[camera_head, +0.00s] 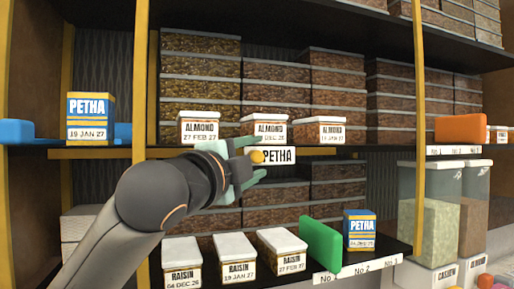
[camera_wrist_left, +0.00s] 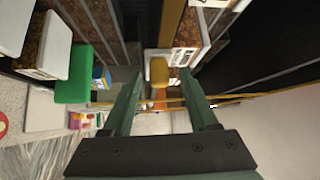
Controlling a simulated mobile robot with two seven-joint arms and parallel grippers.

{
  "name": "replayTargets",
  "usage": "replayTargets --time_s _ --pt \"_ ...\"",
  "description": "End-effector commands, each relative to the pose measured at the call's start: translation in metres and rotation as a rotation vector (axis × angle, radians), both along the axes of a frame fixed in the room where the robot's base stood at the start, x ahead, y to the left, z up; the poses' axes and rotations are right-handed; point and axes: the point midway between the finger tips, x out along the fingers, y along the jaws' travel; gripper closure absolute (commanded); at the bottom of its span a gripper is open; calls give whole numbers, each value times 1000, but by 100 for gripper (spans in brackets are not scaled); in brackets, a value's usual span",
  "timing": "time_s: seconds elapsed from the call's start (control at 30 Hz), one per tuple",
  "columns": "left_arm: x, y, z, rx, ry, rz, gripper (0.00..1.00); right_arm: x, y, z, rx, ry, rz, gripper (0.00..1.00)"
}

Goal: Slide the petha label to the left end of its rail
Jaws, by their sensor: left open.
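The petha label (camera_head: 278,156) is a white card with black lettering on the front edge of the middle shelf. An orange-yellow knob (camera_head: 257,157) sits at its left side and also shows in the left wrist view (camera_wrist_left: 159,72). The yellow rail (camera_head: 92,153) runs along the shelf edge; my arm covers part of it. My left gripper (camera_head: 254,160) is open, with its fingers above and below the knob. In the left wrist view the knob lies between the two fingertips (camera_wrist_left: 160,75), with gaps on both sides. My right gripper is not in view.
A blue PETHA box (camera_head: 91,117) stands at the left of the middle shelf beside a blue block (camera_head: 17,131). Almond boxes (camera_head: 199,128) stand just above the rail. Raisin boxes (camera_head: 237,257), a green divider (camera_head: 320,243) and another PETHA box (camera_head: 359,230) are below.

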Motion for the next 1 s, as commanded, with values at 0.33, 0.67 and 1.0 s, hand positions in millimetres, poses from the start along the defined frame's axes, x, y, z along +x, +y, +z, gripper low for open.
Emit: replayTargets --time_s 0.33,0.67,1.0 --pt "14 -7 1 0 0 1 41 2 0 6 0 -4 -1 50" --pt "13 -7 1 0 -1 0 62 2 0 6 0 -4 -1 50" --pt "13 -6 4 -3 -5 2 100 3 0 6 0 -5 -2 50"
